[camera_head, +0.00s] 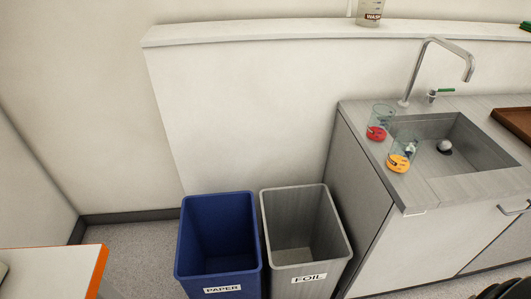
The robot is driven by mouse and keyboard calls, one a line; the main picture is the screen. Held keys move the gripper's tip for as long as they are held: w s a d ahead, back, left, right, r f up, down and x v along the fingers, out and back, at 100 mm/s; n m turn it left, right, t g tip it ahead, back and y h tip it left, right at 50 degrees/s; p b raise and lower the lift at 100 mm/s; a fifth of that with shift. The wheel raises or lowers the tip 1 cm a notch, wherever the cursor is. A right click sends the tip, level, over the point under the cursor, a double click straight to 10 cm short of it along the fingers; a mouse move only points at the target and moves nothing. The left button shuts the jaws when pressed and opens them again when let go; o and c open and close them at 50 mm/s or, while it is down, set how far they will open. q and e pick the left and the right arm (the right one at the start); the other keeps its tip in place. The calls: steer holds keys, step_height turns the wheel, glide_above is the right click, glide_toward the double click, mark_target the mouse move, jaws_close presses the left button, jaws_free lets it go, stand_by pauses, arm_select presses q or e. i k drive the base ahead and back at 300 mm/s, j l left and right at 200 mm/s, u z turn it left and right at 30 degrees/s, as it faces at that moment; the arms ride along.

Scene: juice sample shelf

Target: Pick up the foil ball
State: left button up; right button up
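A small silvery ball (446,146), which looks like the foil ball, lies in the sink basin (472,160) at the right, beside or over a dark spot that may be the drain. Another small shiny piece (411,149) shows by the clear cup with the yellow end; I cannot tell what it is. Neither of my grippers can be made out in the head view.
A brown tray (515,122) is at the right. PAPER bin (218,235) and FOIL bin (303,229) stand on the floor.

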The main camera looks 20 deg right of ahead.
mark_target(445, 144)
steer(key=z, duration=1.95)
steer(key=i+l+u, duration=0.1)
steer(key=u, duration=0.25)
steer(key=l+u, duration=0.1)
steer(key=u, duration=0.2)
steer(key=i+l+u, duration=0.15)
steer(key=l, duration=0.25)
steer(key=i+l+u, duration=0.1)
steer(key=l, duration=0.3)
steer(key=i+l+u, duration=0.15)
steer(key=l, duration=0.25)
steer(key=i+l+u, duration=0.15)
steer(key=l, duration=0.3)
steer(key=i+l+u, duration=0.15)
steer(key=l, duration=0.3)
